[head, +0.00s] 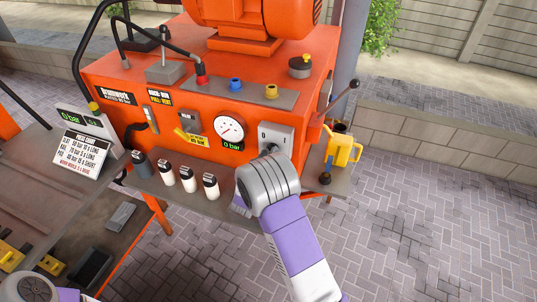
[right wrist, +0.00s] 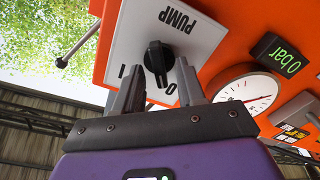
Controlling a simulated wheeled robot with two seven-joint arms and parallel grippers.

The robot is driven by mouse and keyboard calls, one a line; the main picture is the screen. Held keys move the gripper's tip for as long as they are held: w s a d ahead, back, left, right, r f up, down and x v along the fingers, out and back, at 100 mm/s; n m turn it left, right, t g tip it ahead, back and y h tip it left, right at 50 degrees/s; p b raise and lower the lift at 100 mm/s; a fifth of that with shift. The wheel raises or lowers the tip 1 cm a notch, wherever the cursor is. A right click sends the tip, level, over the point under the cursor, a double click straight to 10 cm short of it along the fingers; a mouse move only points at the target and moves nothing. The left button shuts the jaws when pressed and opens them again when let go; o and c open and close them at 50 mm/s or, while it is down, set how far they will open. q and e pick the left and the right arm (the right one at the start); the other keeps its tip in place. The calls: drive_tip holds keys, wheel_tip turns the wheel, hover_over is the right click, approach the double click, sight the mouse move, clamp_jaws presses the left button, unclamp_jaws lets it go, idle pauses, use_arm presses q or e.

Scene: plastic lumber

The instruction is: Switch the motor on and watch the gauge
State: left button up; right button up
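The pump switch (head: 277,136) is a grey plate on the front of the orange machine. In the right wrist view the plate (right wrist: 182,25) reads PUMP and carries a black knob (right wrist: 157,60), whose lower end points roughly towards the O mark. My right gripper (right wrist: 160,78) has its fingers apart, one on each side of the knob; I cannot tell whether they touch it. In the head view my right wrist hides the fingers. The round white gauge (head: 229,128) is left of the switch, and the green display (head: 233,146) under it reads 0 bar. My left gripper's fingers are out of view.
Several white-and-black canisters (head: 189,179) stand on the ledge below the panel. A yellow jug (head: 343,148) stands at the ledge's right end. A lever (head: 345,95) sticks out on the machine's right side. A sign (head: 82,152) stands on the left bench.

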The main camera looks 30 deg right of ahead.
drive_tip(key=shift+w+d, duration=0.1)
drive_tip(key=shift+d, duration=0.1)
clamp_jaws()
idle(0.3)
drive_tip(key=shift+s+d+f+m+b, duration=0.1)
drive_tip(key=shift+m+b, duration=3.4)
drive_tip(key=shift+s+d+m+b, duration=0.1)
drive_tip(key=shift+m+b, duration=3.35)
drive_tip(key=shift+m, duration=0.05)
